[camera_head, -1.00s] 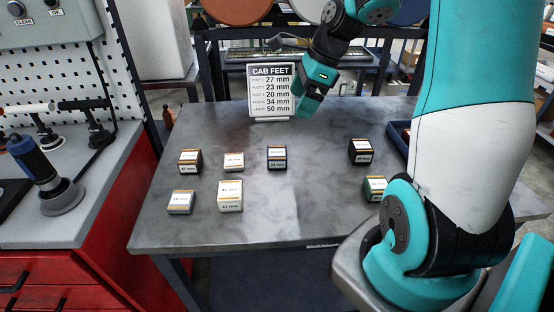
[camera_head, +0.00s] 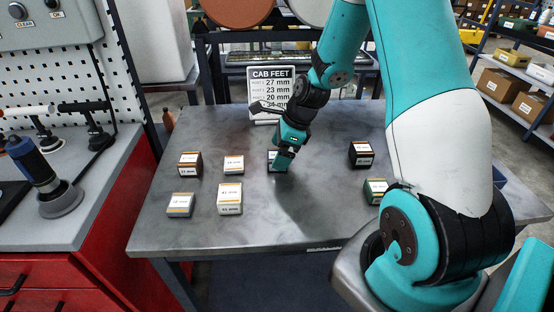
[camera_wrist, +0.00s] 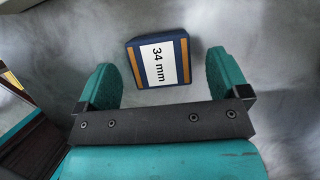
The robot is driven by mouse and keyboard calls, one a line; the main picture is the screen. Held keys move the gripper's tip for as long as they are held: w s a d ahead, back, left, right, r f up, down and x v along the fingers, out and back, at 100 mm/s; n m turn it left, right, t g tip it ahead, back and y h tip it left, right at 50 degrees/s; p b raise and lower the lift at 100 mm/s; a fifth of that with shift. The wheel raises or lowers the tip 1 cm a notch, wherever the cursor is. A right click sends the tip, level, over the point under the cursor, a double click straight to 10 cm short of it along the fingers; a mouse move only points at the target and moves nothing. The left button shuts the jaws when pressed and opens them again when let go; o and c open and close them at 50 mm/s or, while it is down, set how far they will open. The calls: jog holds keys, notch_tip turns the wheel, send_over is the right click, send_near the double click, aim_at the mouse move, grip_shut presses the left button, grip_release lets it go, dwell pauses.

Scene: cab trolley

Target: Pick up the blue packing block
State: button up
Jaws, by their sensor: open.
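The blue packing block (camera_wrist: 159,59) has a white label reading 34 mm and orange stripes. In the wrist view it lies on the grey table just ahead of my gripper (camera_wrist: 165,84), between the lines of the two teal fingers. The fingers are open and do not appear to touch it. In the head view my gripper (camera_head: 282,163) points down over the same block (camera_head: 271,155), hiding most of it; only its left edge shows.
Other labelled blocks stand around: a dark one (camera_head: 190,164), white ones (camera_head: 233,165) (camera_head: 229,198), a grey one (camera_head: 181,204), a black one (camera_head: 361,153) and a green one (camera_head: 375,190). The CAB FEET sign (camera_head: 272,84) stands behind. The table's front middle (camera_head: 290,225) is clear.

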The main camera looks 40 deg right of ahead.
jog(key=shift+x, duration=1.05)
jog(key=shift+c, duration=0.2)
jog(key=c, duration=1)
jog(key=shift+r, duration=0.1)
